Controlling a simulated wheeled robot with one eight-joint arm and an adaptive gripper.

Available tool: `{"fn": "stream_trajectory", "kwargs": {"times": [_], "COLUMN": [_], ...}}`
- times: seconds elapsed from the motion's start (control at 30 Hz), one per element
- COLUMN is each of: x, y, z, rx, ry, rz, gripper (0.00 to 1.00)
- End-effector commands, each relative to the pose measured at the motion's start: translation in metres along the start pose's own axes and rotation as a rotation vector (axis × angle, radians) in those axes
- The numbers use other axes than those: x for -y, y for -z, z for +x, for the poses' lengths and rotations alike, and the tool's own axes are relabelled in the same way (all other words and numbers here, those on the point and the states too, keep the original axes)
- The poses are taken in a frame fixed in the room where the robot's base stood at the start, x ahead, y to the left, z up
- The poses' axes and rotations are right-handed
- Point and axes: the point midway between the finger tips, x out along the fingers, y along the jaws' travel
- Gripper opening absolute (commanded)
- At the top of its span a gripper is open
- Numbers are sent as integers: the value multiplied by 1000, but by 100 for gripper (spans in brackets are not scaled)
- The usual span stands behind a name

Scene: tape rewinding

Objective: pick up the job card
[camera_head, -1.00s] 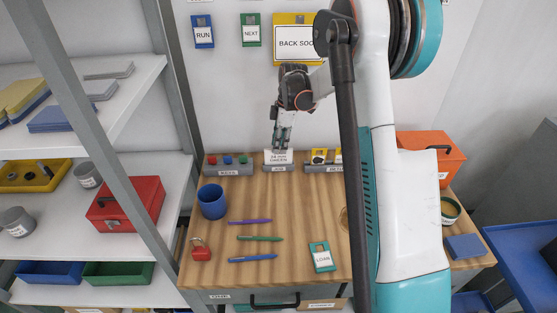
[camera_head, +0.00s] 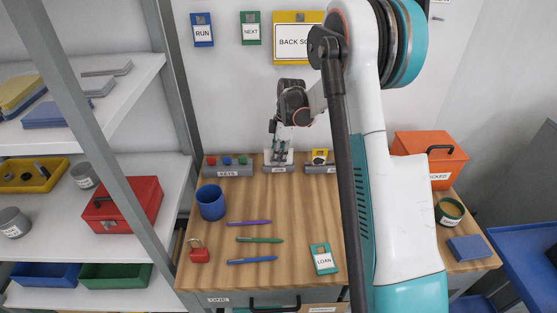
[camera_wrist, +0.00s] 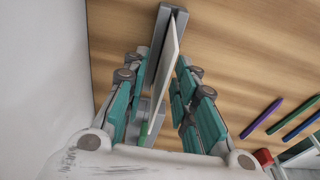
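The job card is a thin white card seen nearly edge-on in the wrist view (camera_wrist: 174,48). It stands upright in a grey holder (camera_wrist: 158,40) at the back of the wooden table. In the head view the holder marked JOB (camera_head: 279,169) shows, and the card is mostly hidden behind my gripper (camera_head: 279,156). My gripper is open, with its teal-padded fingers on either side of the card in the wrist view (camera_wrist: 160,72). A gap shows on the right of the card; contact on the left is unclear.
A key holder (camera_head: 228,171) stands left of the card holder, and another with yellow tags (camera_head: 320,168) stands right. A blue cup (camera_head: 211,202), pens (camera_head: 259,240), a red padlock (camera_head: 199,251) and a green LOAN tag (camera_head: 323,259) lie in front.

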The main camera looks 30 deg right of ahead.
Motion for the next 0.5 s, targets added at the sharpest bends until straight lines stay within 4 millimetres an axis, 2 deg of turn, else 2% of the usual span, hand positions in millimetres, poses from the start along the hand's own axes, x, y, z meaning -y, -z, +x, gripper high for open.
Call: {"fn": "stream_trajectory", "kwargs": {"times": [0.4, 0.5], "x": [0, 0], "y": [0, 0], "z": [2, 2], "rx": [0, 0], "ry": [0, 0], "rz": [0, 0], "gripper": [26, 3]}}
